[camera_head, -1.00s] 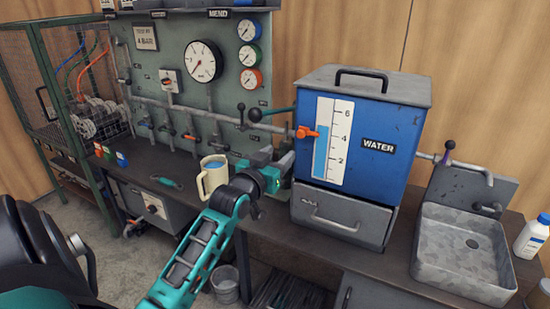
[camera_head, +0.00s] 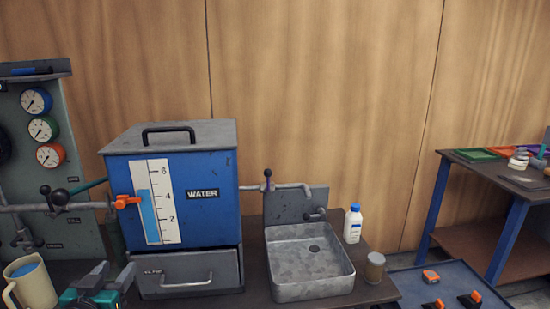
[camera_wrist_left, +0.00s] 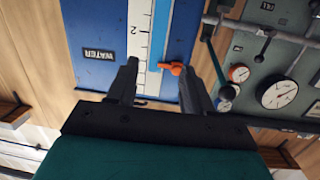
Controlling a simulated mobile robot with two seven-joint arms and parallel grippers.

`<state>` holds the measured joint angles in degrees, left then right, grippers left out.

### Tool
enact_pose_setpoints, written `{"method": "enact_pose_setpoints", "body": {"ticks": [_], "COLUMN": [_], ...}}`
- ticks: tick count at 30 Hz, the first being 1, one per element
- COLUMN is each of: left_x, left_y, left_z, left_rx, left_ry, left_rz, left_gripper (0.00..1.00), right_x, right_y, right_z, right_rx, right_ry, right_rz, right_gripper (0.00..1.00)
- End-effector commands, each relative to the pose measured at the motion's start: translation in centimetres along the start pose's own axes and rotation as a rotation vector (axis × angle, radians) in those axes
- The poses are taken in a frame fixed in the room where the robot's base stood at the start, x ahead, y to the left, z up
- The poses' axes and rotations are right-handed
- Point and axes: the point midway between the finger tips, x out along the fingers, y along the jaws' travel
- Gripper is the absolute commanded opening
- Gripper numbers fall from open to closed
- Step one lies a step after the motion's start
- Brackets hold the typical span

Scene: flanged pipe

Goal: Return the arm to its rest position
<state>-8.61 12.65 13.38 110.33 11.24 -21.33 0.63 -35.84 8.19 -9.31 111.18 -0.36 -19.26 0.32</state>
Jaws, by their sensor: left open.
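My left gripper (camera_head: 113,275) is at the bottom left of the head view, in front of the blue water tank's left side. Its fingers are open, with nothing seen between them. In the left wrist view the two dark fingertips (camera_wrist_left: 158,68) stand apart and point at the tank's front (camera_wrist_left: 98,30). The tank's orange valve handle (camera_wrist_left: 172,69) appears between them in the picture, and I cannot tell the gap to it. Most of my left arm lies below the head view's edge. My right gripper is not in view.
A cream mug (camera_head: 33,290) with blue liquid stands left of my left gripper. The water tank (camera_head: 205,218) sits on a drawer unit (camera_head: 188,273). A metal sink (camera_head: 305,283), white bottle (camera_head: 353,224) and jar (camera_head: 375,267) stand to the right. A gauge panel (camera_head: 60,110) is at left.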

Motion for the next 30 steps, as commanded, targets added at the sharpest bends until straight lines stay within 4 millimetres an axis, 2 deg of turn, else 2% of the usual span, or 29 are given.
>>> {"method": "enact_pose_setpoints", "body": {"ticks": [1,6,9,12,15,18,30], "left_x": [-1.4,-7.5,-11.5,-15.0,-17.3,-18.4,-18.6], "left_y": [2.1,9.1,12.5,15.0,16.6,17.3,17.4], "left_z": [3.3,12.5,16.5,19.1,20.6,21.2,21.3], "left_rx": [0.019,0.075,0.094,0.104,0.107,0.109,0.109], "left_ry": [-0.065,-0.251,-0.340,-0.405,-0.443,-0.461,-0.464], "left_rz": [0.039,0.175,0.247,0.303,0.339,0.356,0.359], "left_gripper": [0.51,0.51,0.51,0.51,0.51,0.51,0.51], "right_x": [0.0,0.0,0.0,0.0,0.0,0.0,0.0], "right_y": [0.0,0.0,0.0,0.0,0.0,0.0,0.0], "right_z": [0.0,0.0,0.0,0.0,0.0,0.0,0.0], "right_rx": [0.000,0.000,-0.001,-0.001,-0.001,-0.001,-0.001], "right_ry": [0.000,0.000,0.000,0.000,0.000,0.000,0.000], "right_rz": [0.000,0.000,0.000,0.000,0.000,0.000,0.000], "right_gripper": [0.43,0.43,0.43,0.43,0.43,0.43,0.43]}}
